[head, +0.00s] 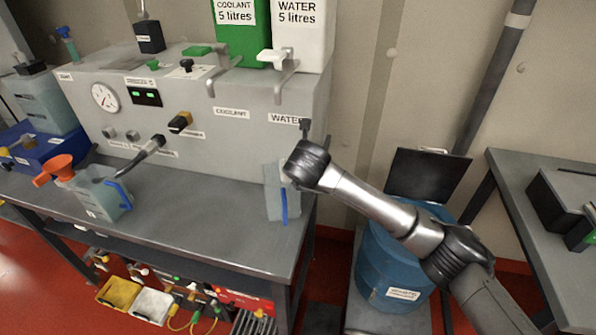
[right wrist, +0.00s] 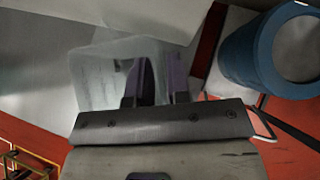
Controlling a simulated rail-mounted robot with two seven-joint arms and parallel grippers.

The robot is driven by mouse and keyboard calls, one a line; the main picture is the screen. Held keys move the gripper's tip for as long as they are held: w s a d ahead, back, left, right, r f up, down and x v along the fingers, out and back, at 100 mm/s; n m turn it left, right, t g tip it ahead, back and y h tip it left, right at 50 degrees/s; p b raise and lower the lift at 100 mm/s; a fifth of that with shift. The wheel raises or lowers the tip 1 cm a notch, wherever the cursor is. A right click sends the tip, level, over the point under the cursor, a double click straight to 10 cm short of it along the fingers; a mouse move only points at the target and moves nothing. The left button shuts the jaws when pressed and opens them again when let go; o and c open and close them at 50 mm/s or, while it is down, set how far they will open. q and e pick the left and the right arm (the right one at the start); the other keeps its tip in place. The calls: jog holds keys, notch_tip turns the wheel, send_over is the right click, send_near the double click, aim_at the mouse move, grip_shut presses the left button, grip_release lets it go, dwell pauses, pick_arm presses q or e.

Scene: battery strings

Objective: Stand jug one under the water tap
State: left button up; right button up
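A translucent jug (head: 273,190) with a blue handle (head: 284,207) stands upright on the bench at its right end, below the WATER label and tap (head: 305,125). The jug also shows in the right wrist view (right wrist: 100,75). My right gripper (right wrist: 160,85) is at the jug's handle side; its fingers are apart there, but whether they grip the handle is unclear. In the head view my right wrist hides part of the jug. Another translucent jug (head: 93,197) with a blue handle stands at the bench's left. I cannot read which is jug one. My left gripper is out of view.
An orange funnel (head: 54,170) is beside the left jug. A dark spout (head: 145,152) juts from the grey panel. A blue drum (head: 395,265) stands right of the bench. The bench middle (head: 195,205) is clear.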

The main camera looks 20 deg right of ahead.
jog(key=shift+o, duration=0.8)
jog(key=shift+r, duration=0.1)
jog(key=shift+r, duration=0.15)
jog(key=p+v, duration=0.2)
jog(key=v, duration=1)
jog(key=shift+a, duration=0.1)
